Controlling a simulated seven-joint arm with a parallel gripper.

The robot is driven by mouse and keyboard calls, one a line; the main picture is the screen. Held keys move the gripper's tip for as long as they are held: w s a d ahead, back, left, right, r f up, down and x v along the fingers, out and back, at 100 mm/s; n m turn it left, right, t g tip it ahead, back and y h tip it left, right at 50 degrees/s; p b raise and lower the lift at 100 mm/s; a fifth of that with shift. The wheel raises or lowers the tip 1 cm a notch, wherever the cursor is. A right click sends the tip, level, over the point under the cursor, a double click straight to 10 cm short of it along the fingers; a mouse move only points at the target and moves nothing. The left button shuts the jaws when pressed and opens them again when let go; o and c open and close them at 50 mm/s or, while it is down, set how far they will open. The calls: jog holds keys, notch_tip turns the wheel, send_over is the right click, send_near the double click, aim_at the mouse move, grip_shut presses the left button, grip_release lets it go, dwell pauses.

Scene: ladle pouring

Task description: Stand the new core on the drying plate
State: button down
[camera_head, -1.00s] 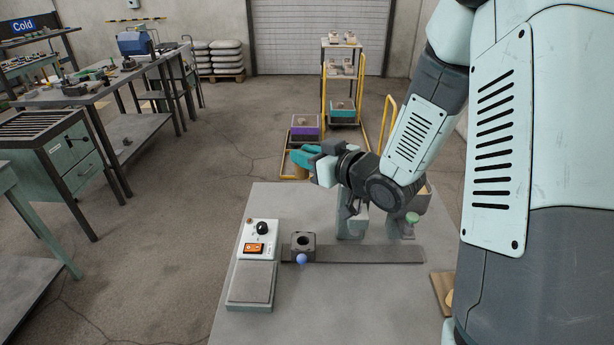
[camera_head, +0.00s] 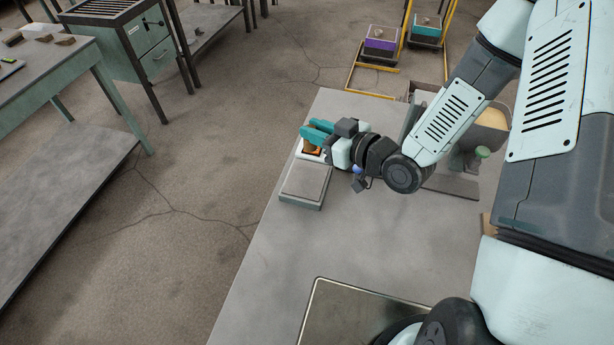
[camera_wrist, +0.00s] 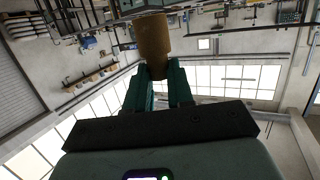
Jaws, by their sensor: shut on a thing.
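A brown cylindrical core (camera_wrist: 154,45) is held between the teal fingertips of my gripper (camera_wrist: 158,75) in the wrist view. The core runs lengthwise across the fingertips with only a slight lean in that picture. In the head view, my gripper (camera_head: 312,132) is over the control end of the heated-looking unit, and I cannot make out the core clearly there. The grey flat plate (camera_head: 305,183), which looks like the drying plate, is bare. It lies just nearer the camera than my gripper. The gripper partly hides the white control box and its orange switch (camera_head: 312,147).
A metal-rimmed tray (camera_head: 345,315) lies at the table's near edge. A dark strip (camera_head: 455,185) and a green-topped item (camera_head: 482,152) are to the right, partly behind my arm. The grey tabletop (camera_head: 290,245) between plate and tray is clear.

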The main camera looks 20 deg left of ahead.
aim_at(310, 151)
jog(key=f, duration=0.3)
jog(key=s+f, duration=0.1)
jog(key=f, duration=0.1)
jog(key=shift+a+f, duration=0.3)
jog(key=shift+a, duration=0.05)
jog(key=shift+w+f, duration=0.1)
jog(key=shift+f, duration=2.45)
jog(key=shift+f, duration=0.2)
jog(key=c, duration=1)
grip_release()
jog(key=shift+r, duration=0.2)
jog(key=v, duration=1.2)
jog(key=shift+w+d, duration=0.15)
